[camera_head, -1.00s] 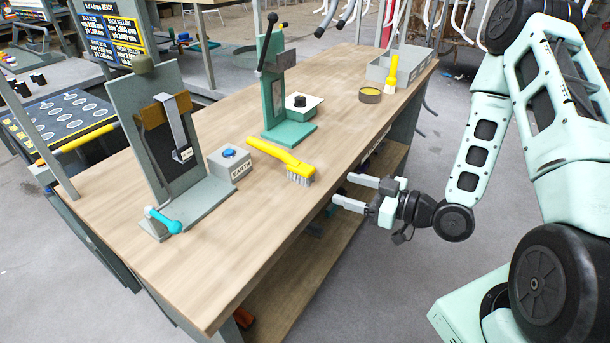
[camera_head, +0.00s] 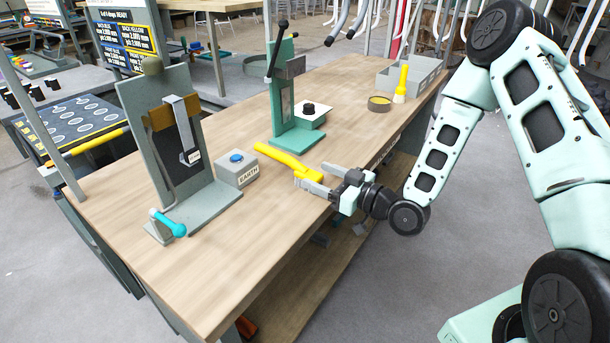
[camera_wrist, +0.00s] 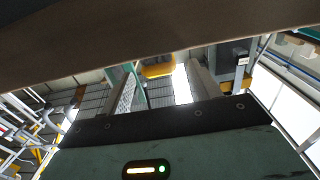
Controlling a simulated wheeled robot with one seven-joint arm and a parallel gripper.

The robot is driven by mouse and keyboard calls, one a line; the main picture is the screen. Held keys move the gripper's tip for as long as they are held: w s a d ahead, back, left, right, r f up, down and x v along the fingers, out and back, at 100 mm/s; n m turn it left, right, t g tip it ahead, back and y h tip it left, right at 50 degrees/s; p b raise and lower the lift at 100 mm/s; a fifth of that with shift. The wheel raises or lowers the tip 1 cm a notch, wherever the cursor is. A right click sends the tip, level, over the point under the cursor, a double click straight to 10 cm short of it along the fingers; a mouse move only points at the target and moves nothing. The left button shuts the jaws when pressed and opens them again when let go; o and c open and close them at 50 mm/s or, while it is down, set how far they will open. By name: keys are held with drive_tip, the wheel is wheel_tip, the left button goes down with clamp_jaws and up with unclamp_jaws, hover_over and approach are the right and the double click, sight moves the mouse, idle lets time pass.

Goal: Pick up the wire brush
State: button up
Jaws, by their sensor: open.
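The wire brush (camera_head: 282,158) lies on the wooden workbench (camera_head: 240,245), with its yellow handle pointing up and left and its bristled head near the front edge. My gripper (camera_head: 321,178) is open at the bench edge, its fingers reaching to the brush head and partly covering it. In the wrist view, a yellow part of the brush (camera_wrist: 157,70) shows between the two spread fingers (camera_wrist: 160,88). Most of the brush is hidden there, and I cannot tell whether the fingers touch it.
A grey box with a blue button (camera_head: 237,168) stands left of the brush. A green lever press (camera_head: 292,135) stands behind it. A grey fixture (camera_head: 165,150) with a cyan handle is further left. A tin (camera_head: 380,103) and another yellow-handled brush (camera_head: 402,80) are at the back right.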

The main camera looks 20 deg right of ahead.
sight(305, 170)
drive_tip(key=x, duration=0.2)
drive_tip(key=p+x, duration=0.1)
drive_tip(key=x, duration=0.2)
drive_tip(key=shift+w+a+f, duration=0.1)
drive_tip(key=shift+f, duration=0.1)
drive_tip(key=c, duration=1.2)
